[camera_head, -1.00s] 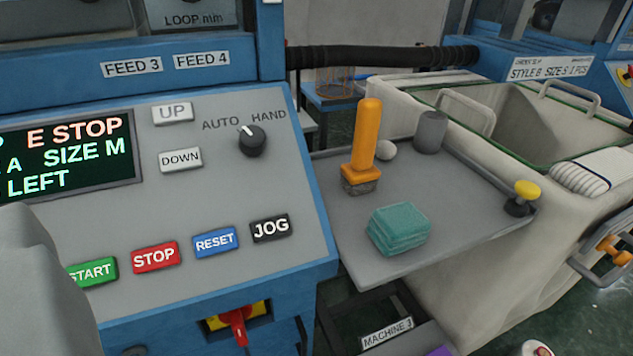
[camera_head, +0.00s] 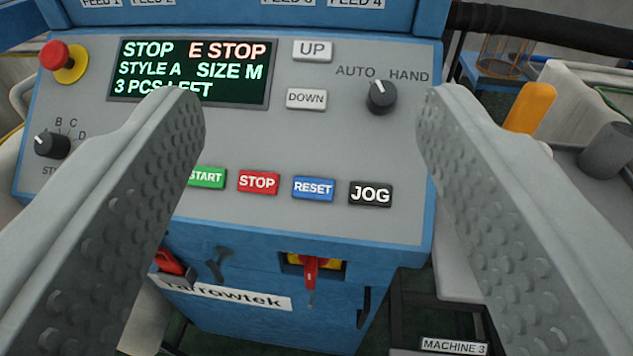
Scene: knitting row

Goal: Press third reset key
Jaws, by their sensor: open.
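The blue RESET key (camera_head: 314,188) is on the lower row of the sloping grey control panel (camera_head: 225,130). The red STOP key (camera_head: 258,182) is on its left and the black JOG key (camera_head: 371,194) on its right. The green START key (camera_head: 207,178) is partly hidden by my left finger. My gripper (camera_head: 305,105) is open and empty, its two wide fingers on either side of the keys. I see no finger touching RESET. The display (camera_head: 190,70) reads STOP, E STOP, STYLE A, SIZE M and 3 PCS LEFT. A label below the panel reads MACHINE 3 (camera_head: 455,346).
A red emergency stop button (camera_head: 55,55) is at the panel's upper left, above a style knob (camera_head: 50,145). UP (camera_head: 312,50) and DOWN (camera_head: 306,98) keys and an AUTO/HAND knob (camera_head: 381,96) are higher up. A red-handled switch (camera_head: 310,270) sits below the keys.

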